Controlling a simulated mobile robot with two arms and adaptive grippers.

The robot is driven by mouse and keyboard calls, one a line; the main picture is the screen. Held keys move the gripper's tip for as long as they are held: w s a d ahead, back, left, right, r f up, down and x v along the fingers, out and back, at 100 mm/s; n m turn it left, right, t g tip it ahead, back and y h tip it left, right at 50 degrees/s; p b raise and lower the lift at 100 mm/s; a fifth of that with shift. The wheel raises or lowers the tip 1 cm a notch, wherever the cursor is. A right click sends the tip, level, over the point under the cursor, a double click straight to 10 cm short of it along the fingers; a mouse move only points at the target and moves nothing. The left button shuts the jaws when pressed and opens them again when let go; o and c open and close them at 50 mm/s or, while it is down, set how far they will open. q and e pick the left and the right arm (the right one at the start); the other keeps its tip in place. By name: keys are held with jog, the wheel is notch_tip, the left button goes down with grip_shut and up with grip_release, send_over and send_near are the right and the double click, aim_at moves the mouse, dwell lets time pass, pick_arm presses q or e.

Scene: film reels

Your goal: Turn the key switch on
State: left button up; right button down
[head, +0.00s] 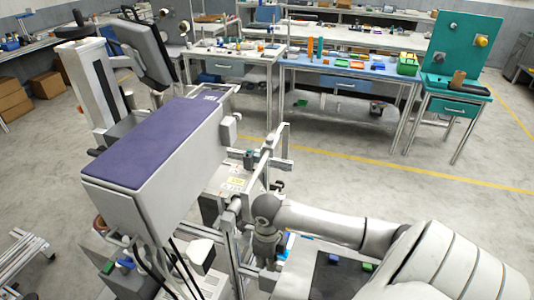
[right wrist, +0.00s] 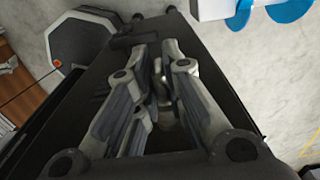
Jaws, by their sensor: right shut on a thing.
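In the right wrist view my right gripper (right wrist: 163,75) is closed in over a black panel (right wrist: 112,62). Its fingers are shut on a small metallic thing (right wrist: 161,96), which looks like the key switch; the fingers hide most of it, and I cannot tell which way it is turned. In the head view my right arm reaches in from the lower right and bends down at the machine's frame. Only its wrist end shows well there; the fingertips and the key switch are hidden. My left gripper is in neither view.
A large machine with a purple-topped cover (head: 155,140) fills the left. Metal frame posts (head: 268,148) stand close to my right wrist. A workbench with a blue top (head: 340,68) and a teal stand (head: 462,55) are behind. The grey floor (head: 400,185) between is clear.

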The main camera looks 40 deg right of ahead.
jog(key=shift+w+d+f+g+y+b, duration=0.1)
jog(key=shift+w+d+g+y+b, duration=0.15)
jog(key=shift+y+b, duration=0.45)
jog(key=shift+w+d+f+g+y+b, duration=0.1)
jog(key=shift+g+y+b, duration=0.75)
jog(key=shift+y+b, duration=1.3)
jog(key=shift+s+d+f+g+y+b, duration=0.1)
jog(key=shift+g+y+b, duration=0.85)
jog(key=shift+b, duration=2.25)
jog(key=shift+w+d+f+g+y+b, duration=0.1)
jog(key=shift+g+y+b, duration=0.65)
jog(key=shift+y+b, duration=1.4)
jog(key=shift+r+h+b, duration=0.1)
jog(key=shift+h+b, duration=0.45)
jog(key=c, duration=1.5)
grip_release()
jog(key=shift+v, duration=3.75)
